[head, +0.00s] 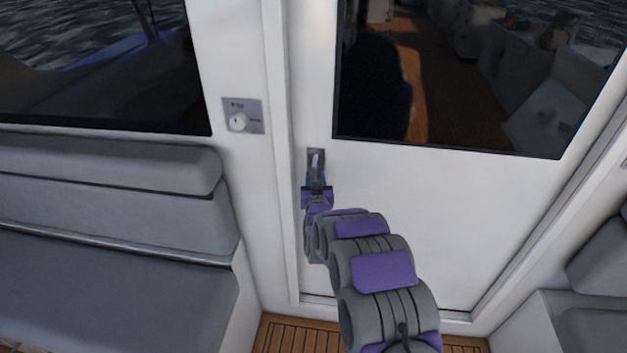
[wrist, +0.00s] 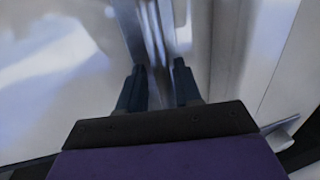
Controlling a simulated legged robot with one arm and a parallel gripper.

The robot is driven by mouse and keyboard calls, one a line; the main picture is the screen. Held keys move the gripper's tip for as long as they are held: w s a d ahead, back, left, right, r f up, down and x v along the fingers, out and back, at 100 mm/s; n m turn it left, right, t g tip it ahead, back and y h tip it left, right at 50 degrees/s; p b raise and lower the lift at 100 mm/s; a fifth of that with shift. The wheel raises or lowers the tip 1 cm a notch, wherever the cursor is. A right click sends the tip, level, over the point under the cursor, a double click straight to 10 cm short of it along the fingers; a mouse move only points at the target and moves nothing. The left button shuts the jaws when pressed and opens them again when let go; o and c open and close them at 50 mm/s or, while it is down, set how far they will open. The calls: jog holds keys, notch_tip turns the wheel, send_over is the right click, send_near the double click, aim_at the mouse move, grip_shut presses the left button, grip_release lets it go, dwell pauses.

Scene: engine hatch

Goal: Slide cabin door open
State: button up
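The white cabin door (head: 430,215) has a dark window in its upper part. Its left edge is against the frame, so it looks shut. A small metal handle (head: 316,162) is set in a plate near the door's left edge. My gripper (head: 316,180) is right at this handle and covers its lower part. In the wrist view, my gripper's two dark fingers (wrist: 159,70) are apart. The shiny handle (wrist: 155,35) shows between and beyond their tips. A gap shows between the fingers, and I cannot tell whether either touches the handle.
A switch panel with a white knob (head: 238,121) is on the wall left of the door. A grey cushioned bench (head: 110,260) stands at the left, and grey seating (head: 600,265) at the right. A strip of wooden floor (head: 290,335) lies before the door.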

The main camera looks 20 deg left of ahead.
jog(key=shift+d, duration=0.1)
jog(key=shift+c, duration=1.4)
jog(key=shift+a+f, duration=0.1)
jog(key=shift+a, duration=0.25)
grip_shut()
jog(key=shift+d, duration=0.1)
